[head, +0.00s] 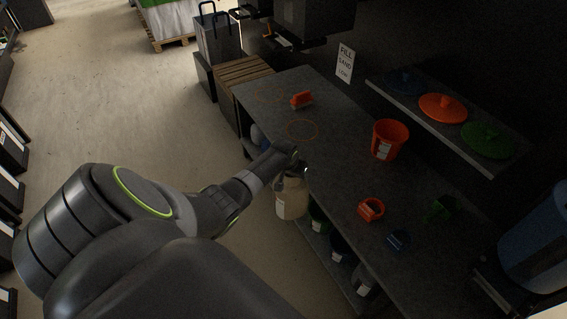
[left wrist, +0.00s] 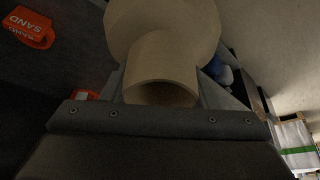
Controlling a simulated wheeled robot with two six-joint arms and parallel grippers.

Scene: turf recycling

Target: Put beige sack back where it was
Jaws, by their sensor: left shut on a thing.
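The beige sack (head: 291,198) hangs upright beside the left edge of the dark workbench in the head view. My left gripper (head: 291,170) is shut on its narrow top. In the left wrist view the sack's rolled beige neck (left wrist: 163,72) sits between the jaws, with the wider body beyond it; the fingertips are mostly hidden. My right gripper is in neither view.
The workbench (head: 335,165) bears an orange bucket (head: 389,140), an orange scoop (head: 371,209), a small orange item (head: 301,100) and faint orange rings (head: 300,131). Coloured lids lie on a raised shelf (head: 408,98). Several containers, including a green one (head: 318,217), stand below the bench.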

